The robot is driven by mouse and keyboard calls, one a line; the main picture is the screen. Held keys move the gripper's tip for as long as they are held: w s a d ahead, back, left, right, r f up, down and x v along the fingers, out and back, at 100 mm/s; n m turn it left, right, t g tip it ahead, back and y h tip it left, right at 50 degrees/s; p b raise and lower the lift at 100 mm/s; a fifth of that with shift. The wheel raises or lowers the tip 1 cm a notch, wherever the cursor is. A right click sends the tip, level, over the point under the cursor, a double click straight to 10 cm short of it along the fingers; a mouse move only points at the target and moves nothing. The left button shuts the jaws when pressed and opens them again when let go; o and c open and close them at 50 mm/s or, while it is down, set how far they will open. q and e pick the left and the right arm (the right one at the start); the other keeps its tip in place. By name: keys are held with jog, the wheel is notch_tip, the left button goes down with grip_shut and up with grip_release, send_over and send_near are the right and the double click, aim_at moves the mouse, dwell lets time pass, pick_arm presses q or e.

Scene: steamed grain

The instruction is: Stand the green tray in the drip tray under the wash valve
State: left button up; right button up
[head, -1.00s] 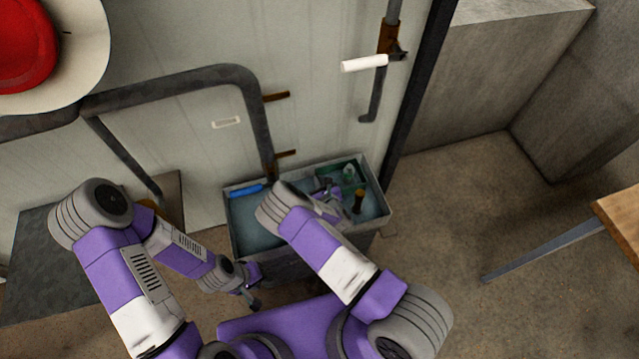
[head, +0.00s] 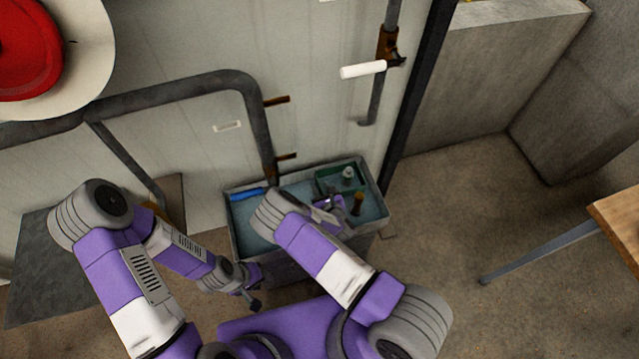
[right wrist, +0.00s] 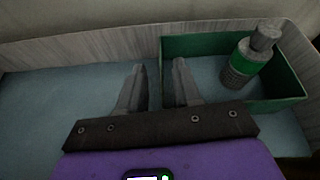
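The green tray (head: 326,181) stands in the back right of the grey drip tray (head: 248,224), below the wash valve (head: 388,45) with its white handle. It looks level, and a grey bottle with a green band (right wrist: 243,66) stands in it. The green tray also shows in the right wrist view (right wrist: 205,46). My right gripper (head: 332,206) is in front of it; in the wrist view its fingers (right wrist: 159,63) are apart, with the green tray's left edge showing between them. Contact cannot be told. My left gripper (head: 254,292) hangs before the drip tray; its fingers are unclear.
A grey pipe (head: 257,120) runs down the wall behind. A wooden table (head: 615,225) is far right.

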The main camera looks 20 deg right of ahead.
jog(key=p+v, duration=0.2)
jog(key=v, duration=0.7)
